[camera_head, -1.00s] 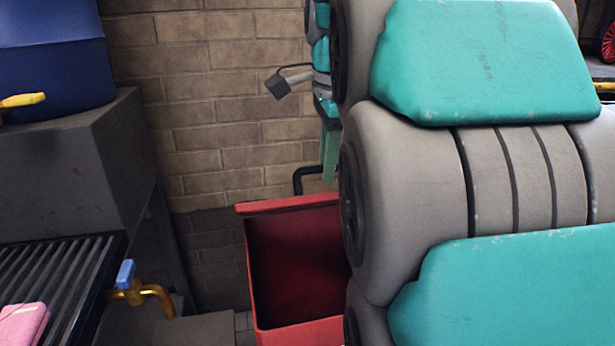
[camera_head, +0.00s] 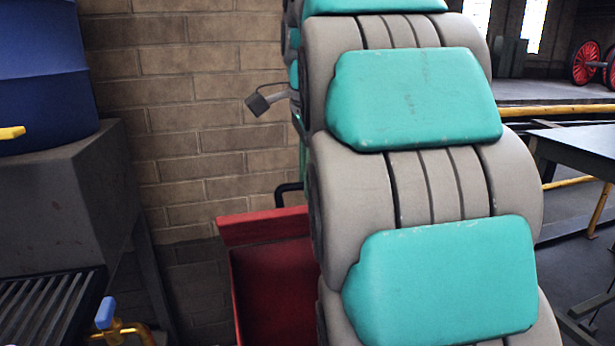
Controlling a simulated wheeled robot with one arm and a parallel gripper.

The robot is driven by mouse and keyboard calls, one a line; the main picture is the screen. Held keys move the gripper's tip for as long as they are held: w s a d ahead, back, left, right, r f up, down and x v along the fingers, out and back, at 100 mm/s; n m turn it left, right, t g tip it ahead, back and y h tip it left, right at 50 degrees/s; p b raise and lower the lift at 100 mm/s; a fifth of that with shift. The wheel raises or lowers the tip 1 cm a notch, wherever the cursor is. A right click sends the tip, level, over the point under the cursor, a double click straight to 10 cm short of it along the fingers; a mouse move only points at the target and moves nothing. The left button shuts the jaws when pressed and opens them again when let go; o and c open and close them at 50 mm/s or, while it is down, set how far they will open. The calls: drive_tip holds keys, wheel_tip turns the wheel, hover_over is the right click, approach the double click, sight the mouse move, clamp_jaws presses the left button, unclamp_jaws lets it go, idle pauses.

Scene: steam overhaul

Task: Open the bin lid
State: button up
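A red bin (camera_head: 262,229) stands against the brick wall, low in the middle of the head view. Its raised red rim surrounds a darker, recessed red area. I cannot tell whether that area is a lid panel or the open inside. My large grey and teal arm covers the bin's right side. A small part of my arm's far end, with a grey block on a stem, shows above the bin, beside the arm. My gripper's fingers are mostly hidden behind the arm, so I cannot tell whether they are open or shut.
A dark bench (camera_head: 60,200) with a blue drum (camera_head: 45,75) on it stands at the left. Below are a slatted rack (camera_head: 45,305) and a brass tap (camera_head: 118,330) with a blue handle. A grey table (camera_head: 580,150) and yellow rails are at the right.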

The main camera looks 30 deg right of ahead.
drive_tip(key=shift+o, duration=1.2)
drive_tip(key=shift+r, duration=0.1)
